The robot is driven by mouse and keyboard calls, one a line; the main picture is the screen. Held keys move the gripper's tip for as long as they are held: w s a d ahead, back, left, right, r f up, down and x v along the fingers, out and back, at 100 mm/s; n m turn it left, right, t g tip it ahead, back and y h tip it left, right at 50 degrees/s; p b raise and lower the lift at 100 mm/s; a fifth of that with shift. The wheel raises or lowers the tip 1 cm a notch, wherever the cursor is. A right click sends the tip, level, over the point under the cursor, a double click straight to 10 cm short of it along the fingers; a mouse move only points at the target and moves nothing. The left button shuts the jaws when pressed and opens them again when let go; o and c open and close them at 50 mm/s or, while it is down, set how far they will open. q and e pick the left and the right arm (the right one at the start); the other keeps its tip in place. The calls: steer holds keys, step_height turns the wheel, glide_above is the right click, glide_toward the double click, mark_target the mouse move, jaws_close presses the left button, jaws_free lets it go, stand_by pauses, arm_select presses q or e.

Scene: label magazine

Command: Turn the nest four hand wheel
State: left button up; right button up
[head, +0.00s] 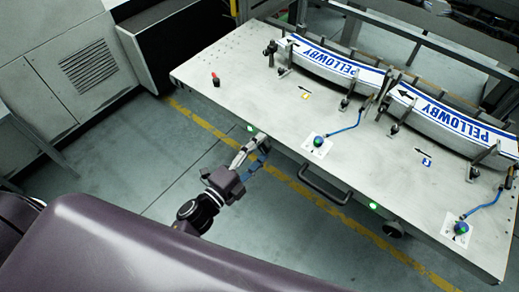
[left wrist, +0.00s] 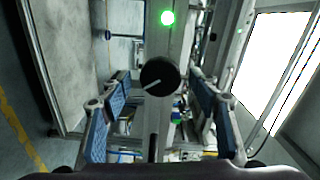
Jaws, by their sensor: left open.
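A black round hand wheel (left wrist: 160,77) with a white pointer line shows in the left wrist view, just below a lit green lamp (left wrist: 167,17). My left gripper (left wrist: 162,105) is open, with one blue-padded finger to each side of the wheel's line of sight; I see no contact. In the head view my left gripper (head: 255,147) is at the table's front edge, near a green lamp (head: 250,127), and the wheel there is hidden. Another dark wheel (head: 392,229) sits under the front edge further right. No nest number is readable. My right gripper is out of view.
The metal table (head: 230,82) carries curved stacks of PELLOWBY labels (head: 340,68), posts, and two green buttons (head: 318,142) with blue cables. A red-topped knob (head: 215,80) stands at left. A dark handle (head: 325,188) juts from the front. The floor before it is open.

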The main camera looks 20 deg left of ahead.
arm_select(q)
steer(key=shift+s, duration=0.1)
steer(key=v, duration=1.1)
steer(key=shift+s+a, duration=0.2)
steer(key=shift+s, duration=0.15)
stand_by(0.6)
steer(key=shift+w+d+f+n+p, duration=0.1)
steer(key=shift+w+d+n+p, duration=0.6)
steer(key=shift+w+n, duration=1.7)
steer(key=shift+w+d+r+n+p, duration=0.1)
steer(key=shift+w+d+n+p, duration=0.85)
steer(key=shift+n, duration=2.6)
steer(key=shift+w+d+f+n+p, duration=0.15)
steer(key=shift+w+n+p, duration=0.4)
steer(key=shift+w+n, duration=2)
steer(key=shift+s+n, duration=0.4)
steer(key=shift+s, duration=0.05)
steer(key=shift+c, duration=0.5)
steer(key=c, duration=1.1)
